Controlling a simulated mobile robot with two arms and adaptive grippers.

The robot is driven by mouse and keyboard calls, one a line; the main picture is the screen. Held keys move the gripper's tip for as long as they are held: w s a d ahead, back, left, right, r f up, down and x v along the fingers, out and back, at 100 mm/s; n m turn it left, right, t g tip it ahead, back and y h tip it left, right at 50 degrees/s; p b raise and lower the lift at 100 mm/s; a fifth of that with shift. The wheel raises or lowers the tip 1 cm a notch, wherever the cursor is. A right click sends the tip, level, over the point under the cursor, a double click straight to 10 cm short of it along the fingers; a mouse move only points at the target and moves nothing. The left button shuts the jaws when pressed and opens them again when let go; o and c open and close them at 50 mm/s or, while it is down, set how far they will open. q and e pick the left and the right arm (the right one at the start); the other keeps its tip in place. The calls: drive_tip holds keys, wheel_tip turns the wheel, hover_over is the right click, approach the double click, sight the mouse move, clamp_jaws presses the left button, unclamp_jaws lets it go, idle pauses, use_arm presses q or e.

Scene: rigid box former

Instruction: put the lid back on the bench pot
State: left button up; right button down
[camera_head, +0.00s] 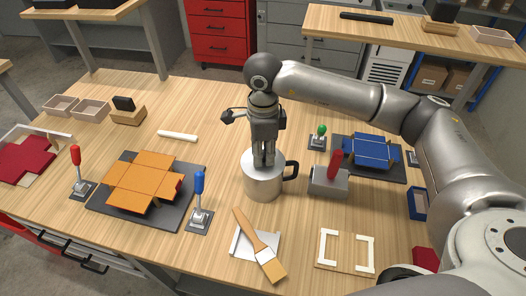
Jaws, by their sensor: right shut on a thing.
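The bench pot (264,186) is a silvery metal pot with a dark handle on its right side. It stands upright near the middle of the wooden bench. My right gripper (263,162) points straight down over the pot's mouth, its fingers close together. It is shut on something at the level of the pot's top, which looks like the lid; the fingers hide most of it. I cannot tell whether the lid sits flush on the rim. My left gripper is not in view.
An orange flattened box blank (145,183) lies on a dark mat to the left, between red-handled (76,156) and blue-handled (199,184) levers. A brush (260,246) lies in front. A grey block with a red handle (330,178) and a blue blank (371,149) are to the right.

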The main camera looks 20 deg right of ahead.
drive_tip(key=shift+b, duration=0.35)
idle(0.6)
idle(0.3)
drive_tip(key=c, duration=1.2)
unclamp_jaws()
drive_tip(key=shift+o, duration=0.6)
drive_tip(key=o, duration=0.4)
drive_tip(key=shift+r+p, duration=1.65)
drive_tip(key=shift+r, duration=1.9)
